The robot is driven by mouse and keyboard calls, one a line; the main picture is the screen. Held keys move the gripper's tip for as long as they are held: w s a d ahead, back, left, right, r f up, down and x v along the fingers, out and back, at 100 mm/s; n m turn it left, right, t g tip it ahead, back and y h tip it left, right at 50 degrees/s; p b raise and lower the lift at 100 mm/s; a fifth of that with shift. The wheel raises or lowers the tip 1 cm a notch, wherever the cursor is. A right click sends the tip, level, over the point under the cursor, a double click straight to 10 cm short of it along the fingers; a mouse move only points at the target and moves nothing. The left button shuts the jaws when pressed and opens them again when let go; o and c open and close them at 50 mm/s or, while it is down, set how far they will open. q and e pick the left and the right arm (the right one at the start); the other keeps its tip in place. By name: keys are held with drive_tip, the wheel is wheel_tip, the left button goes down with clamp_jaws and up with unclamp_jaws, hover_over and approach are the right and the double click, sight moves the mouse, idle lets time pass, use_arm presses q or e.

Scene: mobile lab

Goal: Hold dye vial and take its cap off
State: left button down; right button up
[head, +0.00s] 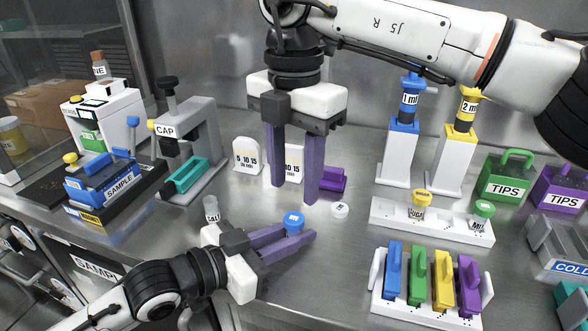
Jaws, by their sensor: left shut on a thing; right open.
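My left gripper (295,236) reaches in low from the left and is shut on the dye vial, whose blue cap (293,220) shows above the purple fingers. The cap is on top, with small white lettering too small to read. The vial's body is mostly hidden by the fingers. My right gripper (295,192) hangs from above, pointing down, with its two purple fingers apart and nothing between them. Its fingertips are just above and behind the blue cap in the picture, apart from it as far as I can tell.
A white lettered disc, like a cap (340,210), lies right of the blue cap. A clear labelled vial (211,210) stands behind my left gripper. A white rack (388,220) holds yellow-capped and green-capped vials. A holder with coloured pieces (405,311) stands in front. The cap device (208,132) is left.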

sight(294, 218)
wheel_tip(294, 218, down, 6)
drive_tip(key=shift+f, duration=0.25)
